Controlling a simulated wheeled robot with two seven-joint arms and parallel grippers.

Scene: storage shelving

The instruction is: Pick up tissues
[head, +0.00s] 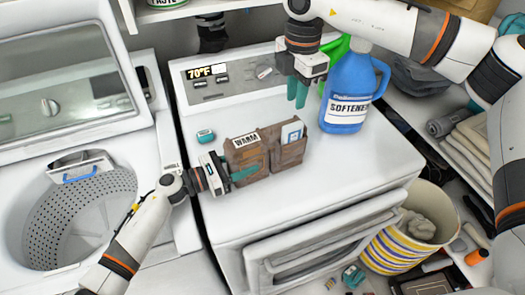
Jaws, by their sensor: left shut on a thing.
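A brown pocketed organizer (253,163) with a WARM label (246,140) stands on top of the white dryer. A small white and blue packet (291,133), which may be the tissues, sticks up out of its right pocket. My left gripper (243,175) is shut on the organizer at its lower left front; the fingers partly cover it. My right gripper (297,96) points down above the back of the dryer, behind the packet and apart from it. Its fingers look empty, but their gap is unclear.
A blue softener jug (346,92) stands right beside my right gripper, with a green thing (334,52) behind it. A small teal item (206,136) lies left of the organizer. The dryer top (340,170) is clear at front right. A striped basket (410,248) stands on the floor.

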